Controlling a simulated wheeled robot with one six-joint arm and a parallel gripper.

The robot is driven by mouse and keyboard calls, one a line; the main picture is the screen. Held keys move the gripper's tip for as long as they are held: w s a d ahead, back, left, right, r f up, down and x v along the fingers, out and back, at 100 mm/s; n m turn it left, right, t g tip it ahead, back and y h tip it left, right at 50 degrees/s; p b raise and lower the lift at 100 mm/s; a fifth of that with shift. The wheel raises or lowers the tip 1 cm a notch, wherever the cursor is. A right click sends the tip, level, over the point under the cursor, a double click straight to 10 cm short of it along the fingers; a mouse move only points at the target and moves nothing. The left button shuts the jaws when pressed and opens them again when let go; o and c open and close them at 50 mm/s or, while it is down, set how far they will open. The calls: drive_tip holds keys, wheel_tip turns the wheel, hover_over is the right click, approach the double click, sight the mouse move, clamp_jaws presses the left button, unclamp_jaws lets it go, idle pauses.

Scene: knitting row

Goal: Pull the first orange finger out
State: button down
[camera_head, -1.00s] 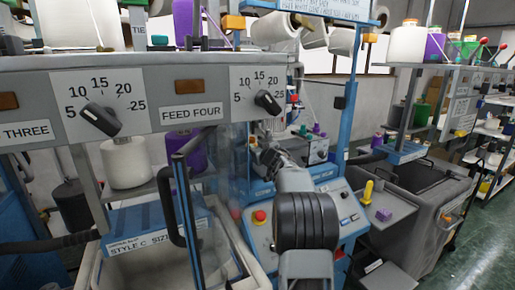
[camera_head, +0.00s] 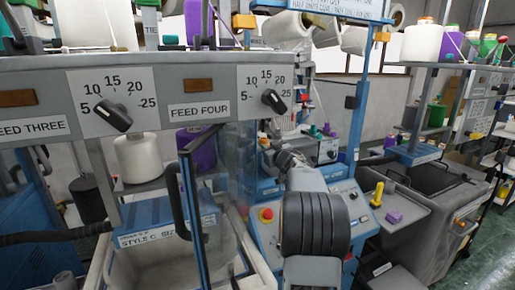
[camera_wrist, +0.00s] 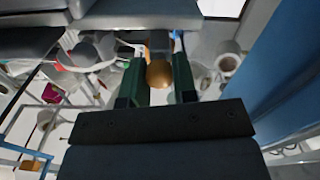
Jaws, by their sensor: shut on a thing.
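In the wrist view my gripper (camera_wrist: 158,66) has its two dark green fingers on either side of a rounded orange-gold piece (camera_wrist: 159,74), and is shut on it. This looks like the orange finger; a little more orange shows just beyond it. In the head view my gripper (camera_head: 275,152) is small and reaches in beside the blue machine frame, below the feed four panel. A small orange spot (camera_head: 264,143) shows near its tip. How far the finger stands out of its seat cannot be told.
The grey dial panel (camera_head: 199,110) crosses the upper left. A clear guard with a black handle (camera_head: 194,190) stands left of my arm. The blue control console has a red button (camera_head: 267,214). A grey bin (camera_head: 445,195) stands at the right, with open floor beyond.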

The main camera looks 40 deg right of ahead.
drive_tip(key=shift+f, duration=0.15)
drive_tip(key=c, duration=1.1)
unclamp_jaws()
drive_tip(key=shift+s, duration=0.3)
drive_tip(key=shift+o, duration=1)
drive_tip(key=shift+w, duration=0.15)
drive_tip(key=b+v, duration=0.2)
drive_tip(key=v, duration=1.2)
